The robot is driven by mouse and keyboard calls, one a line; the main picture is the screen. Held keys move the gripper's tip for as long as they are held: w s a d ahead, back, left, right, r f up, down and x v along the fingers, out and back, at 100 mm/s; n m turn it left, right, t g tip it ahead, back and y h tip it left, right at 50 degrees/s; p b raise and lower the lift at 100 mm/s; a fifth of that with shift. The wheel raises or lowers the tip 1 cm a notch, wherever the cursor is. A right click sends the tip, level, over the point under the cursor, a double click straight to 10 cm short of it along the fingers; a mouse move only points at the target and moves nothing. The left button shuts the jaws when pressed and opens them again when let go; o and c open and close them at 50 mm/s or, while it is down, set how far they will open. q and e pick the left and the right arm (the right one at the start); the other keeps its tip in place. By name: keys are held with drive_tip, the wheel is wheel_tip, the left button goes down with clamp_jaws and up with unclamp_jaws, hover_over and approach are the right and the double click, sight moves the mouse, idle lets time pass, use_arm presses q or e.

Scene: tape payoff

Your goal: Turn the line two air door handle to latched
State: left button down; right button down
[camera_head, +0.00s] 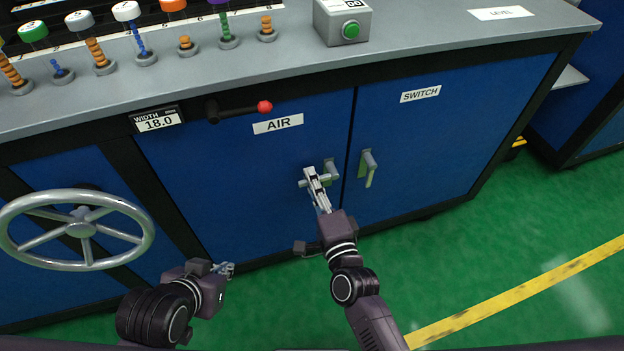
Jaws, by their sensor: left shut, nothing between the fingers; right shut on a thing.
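The blue air door (225,180) carries a white AIR label (278,123). Its grey handle (331,170) sits near the door's right edge, and its lever points left, close to level. My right gripper (312,176) is shut on the lever and hides part of it. My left gripper (228,268) is shut and empty, low in front of the cabinet and well away from the handle.
The switch door (430,140) beside it has a similar handle (368,168) hanging down, close to my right gripper. A large handwheel (75,262) stands at left. A red-knobbed lever (264,107) juts out above the AIR label. Green floor is clear at right.

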idle(0.4)
